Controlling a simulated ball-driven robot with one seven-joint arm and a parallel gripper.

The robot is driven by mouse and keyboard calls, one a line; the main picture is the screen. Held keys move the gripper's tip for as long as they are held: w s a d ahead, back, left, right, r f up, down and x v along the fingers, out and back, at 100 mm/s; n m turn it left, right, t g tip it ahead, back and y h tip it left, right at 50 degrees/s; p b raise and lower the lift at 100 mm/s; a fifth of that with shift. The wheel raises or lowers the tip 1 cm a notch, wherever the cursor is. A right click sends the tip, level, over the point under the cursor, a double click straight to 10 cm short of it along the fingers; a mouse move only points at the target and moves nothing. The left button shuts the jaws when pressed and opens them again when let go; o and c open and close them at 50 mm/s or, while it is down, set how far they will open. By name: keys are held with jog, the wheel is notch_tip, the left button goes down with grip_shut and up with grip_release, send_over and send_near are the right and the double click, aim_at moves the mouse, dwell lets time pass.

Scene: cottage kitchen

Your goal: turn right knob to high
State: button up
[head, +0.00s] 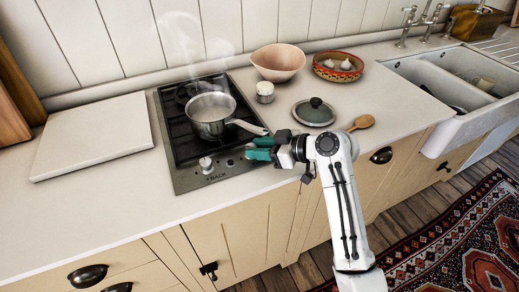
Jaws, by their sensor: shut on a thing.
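My gripper (250,149) reaches in from the right over the front right of the black hob (183,146). Its teal fingers are shut at the hob's front panel, on what appears to be the right knob, which the fingers hide. The knob's pointer and setting cannot be seen. The left knob (206,163) is pale and stands uncovered beside the word BACK. A steel saucepan (208,128) stands steaming on the hob, its handle (248,127) pointing right, just behind my gripper.
A white board (93,137) lies left of the hob. A pink bowl (278,60), a patterned bowl with garlic (338,75), a small cup (265,97), a lid (314,114) and a wooden spoon (362,122) are to the right. A white sink (440,122) is beyond.

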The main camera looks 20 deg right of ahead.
jog(key=o, duration=1)
jog(key=shift+o, duration=0.2)
jog(key=b+v, duration=0.1)
jog(key=v, duration=1)
jog(key=shift+a, duration=0.1)
